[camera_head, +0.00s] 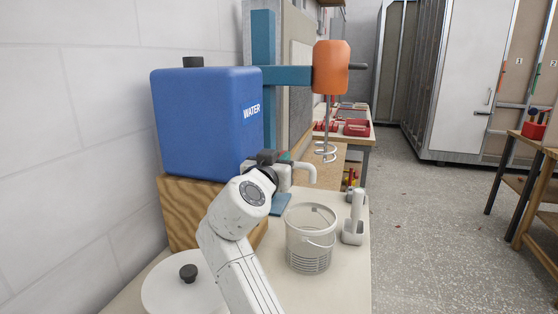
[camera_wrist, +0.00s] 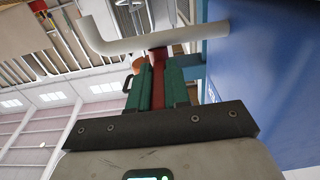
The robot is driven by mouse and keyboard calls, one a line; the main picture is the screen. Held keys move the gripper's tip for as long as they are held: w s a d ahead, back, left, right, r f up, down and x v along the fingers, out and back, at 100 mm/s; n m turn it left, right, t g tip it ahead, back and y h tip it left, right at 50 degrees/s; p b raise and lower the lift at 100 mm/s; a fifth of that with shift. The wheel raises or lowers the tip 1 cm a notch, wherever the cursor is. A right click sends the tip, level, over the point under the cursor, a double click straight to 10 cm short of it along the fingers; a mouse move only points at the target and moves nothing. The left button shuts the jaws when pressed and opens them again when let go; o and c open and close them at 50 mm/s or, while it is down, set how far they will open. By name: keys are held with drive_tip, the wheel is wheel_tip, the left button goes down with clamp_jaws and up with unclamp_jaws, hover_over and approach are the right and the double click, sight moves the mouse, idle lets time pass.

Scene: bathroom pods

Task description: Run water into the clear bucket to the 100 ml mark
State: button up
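The clear bucket (camera_head: 308,236) stands upright on the counter, with a wire handle and fine lines on its lower wall. I cannot make out a water level or read the marks. A blue water tank (camera_head: 208,120), lettered WATER, stands on a wooden block. Its pale spout (camera_head: 302,168) bends down above the bucket's rear rim; no stream shows. The spout (camera_wrist: 135,42) also crosses the wrist view. My gripper (camera_wrist: 158,75) is beside the tank, its teal fingers close on both sides of a red lever (camera_wrist: 158,88) below the spout. In the head view my arm mostly hides it.
A round white lid (camera_head: 178,290) with a black knob lies at the front left. A white upright holder (camera_head: 354,218) stands right of the bucket. An orange-headed mixer (camera_head: 331,68) hangs behind. A table with red trays (camera_head: 356,128) is farther back. The floor at right is open.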

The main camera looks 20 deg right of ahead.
clamp_jaws()
drive_tip(key=shift+d, duration=0.1)
drive_tip(key=n+y, duration=0.1)
drive_tip(key=t+y+p, duration=0.1)
drive_tip(key=n+t+y, duration=0.1)
drive_tip(key=shift+s+d+n+y+p, duration=0.25)
drive_tip(key=shift+d+n+y+p, duration=0.05)
drive_tip(key=shift+d+p, duration=0.05)
drive_tip(key=o, duration=0.6)
unclamp_jaws()
drive_tip(key=shift+c, duration=0.2)
